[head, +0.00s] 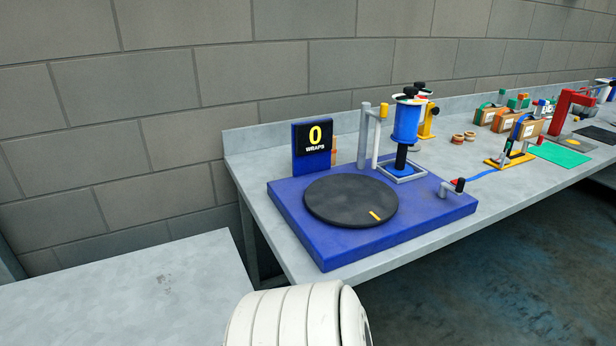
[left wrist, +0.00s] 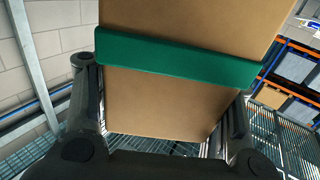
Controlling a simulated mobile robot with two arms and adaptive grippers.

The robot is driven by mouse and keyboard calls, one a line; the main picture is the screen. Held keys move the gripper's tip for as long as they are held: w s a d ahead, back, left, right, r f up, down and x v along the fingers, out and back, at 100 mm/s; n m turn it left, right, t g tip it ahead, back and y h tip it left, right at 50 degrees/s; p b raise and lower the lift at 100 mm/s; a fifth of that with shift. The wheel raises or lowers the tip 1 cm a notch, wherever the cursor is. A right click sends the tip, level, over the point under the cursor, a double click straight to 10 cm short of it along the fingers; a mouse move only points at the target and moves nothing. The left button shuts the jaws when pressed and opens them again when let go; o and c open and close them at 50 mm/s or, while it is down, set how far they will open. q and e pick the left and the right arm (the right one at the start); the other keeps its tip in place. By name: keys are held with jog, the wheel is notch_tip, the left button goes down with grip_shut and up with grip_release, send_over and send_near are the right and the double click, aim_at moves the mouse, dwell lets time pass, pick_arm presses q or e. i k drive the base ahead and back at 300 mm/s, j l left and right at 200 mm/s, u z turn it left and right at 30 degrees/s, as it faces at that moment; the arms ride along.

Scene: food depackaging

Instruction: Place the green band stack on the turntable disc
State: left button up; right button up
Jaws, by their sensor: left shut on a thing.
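The turntable disc (head: 350,202) is a black round plate with a yellow mark near its front edge. It lies empty on a blue base (head: 405,215). The green band stack (left wrist: 160,105), a brown carton with a green band (left wrist: 175,60) around it, fills the middle of the left wrist view. My left gripper (left wrist: 160,130) has its dark fingers on both sides of the carton and is shut on it. In the head view the stack and both grippers are out of sight; only a white arm link of mine shows at the bottom.
A sign (head: 313,145) reading 0 WRAPS stands behind the disc. A blue film roll (head: 406,123) on a post stands at the back right of the base, with a small crank (head: 453,187) at the right. Several tools and boxes line the bench to the right. A bare grey table (head: 130,290) is at left.

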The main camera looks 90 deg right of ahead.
aim_at(352, 195)
jog(key=k+z, duration=0.15)
jog(key=z, duration=0.3)
jog(key=k+l+z, duration=0.1)
jog(key=z, duration=0.4)
jog(key=k+l+z, duration=0.1)
jog(key=z, duration=1.35)
